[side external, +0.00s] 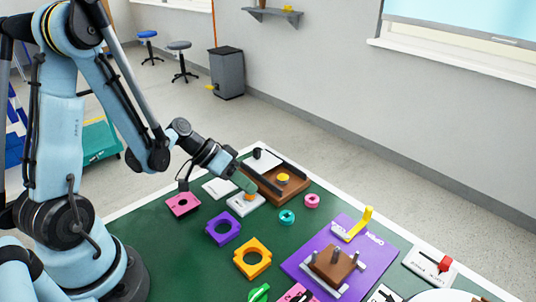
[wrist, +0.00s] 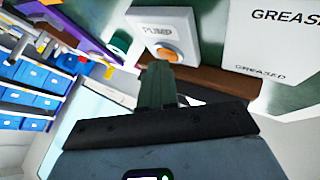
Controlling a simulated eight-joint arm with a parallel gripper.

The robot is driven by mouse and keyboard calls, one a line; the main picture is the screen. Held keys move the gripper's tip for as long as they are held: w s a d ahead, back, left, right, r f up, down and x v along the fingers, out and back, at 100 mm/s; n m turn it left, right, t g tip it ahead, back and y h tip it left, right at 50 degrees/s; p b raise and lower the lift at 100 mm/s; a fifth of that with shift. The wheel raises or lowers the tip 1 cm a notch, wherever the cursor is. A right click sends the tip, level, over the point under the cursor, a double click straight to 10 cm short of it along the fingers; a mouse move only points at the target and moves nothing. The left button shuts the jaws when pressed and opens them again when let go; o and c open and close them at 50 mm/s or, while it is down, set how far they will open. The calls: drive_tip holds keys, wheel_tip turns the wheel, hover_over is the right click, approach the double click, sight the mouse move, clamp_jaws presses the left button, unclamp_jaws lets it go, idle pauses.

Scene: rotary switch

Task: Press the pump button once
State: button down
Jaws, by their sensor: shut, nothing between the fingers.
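The pump button is an orange round button on a light grey box labelled PUMP. In the wrist view the button (wrist: 172,55) shows just beyond my fingertips, partly hidden by them, and the pump box (wrist: 158,22) lies behind. In the side view the pump box (side external: 244,205) sits on the green table top, with the orange button (side external: 249,197) right under the fingertips. My gripper (side external: 250,188) is shut and empty, its green fingers pointing down at the button. The fingers also show in the wrist view (wrist: 157,66). I cannot tell whether they touch the button.
A white panel marked GREASED (wrist: 285,45) lies beside the pump box. A brown tray (side external: 300,184) with a yellow-orange disc stands close behind the gripper. Purple (side external: 222,228), orange (side external: 253,258) and pink (side external: 183,204) pieces lie nearby. Green table (side external: 190,260) is bare at the front left.

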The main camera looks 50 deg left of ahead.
sight(246, 196)
drive_tip(key=shift+r, duration=0.85)
drive_tip(key=shift+r, duration=0.1)
drive_tip(key=shift+r, duration=2.4)
drive_tip(key=s+d+r+t+y, duration=0.1)
drive_tip(key=s+d+r+y, duration=0.1)
drive_tip(key=s+r+y, duration=0.3)
drive_tip(key=shift+s+r+n+y, duration=0.15)
drive_tip(key=shift+s+n+y, duration=0.25)
drive_tip(key=shift+y, duration=0.5)
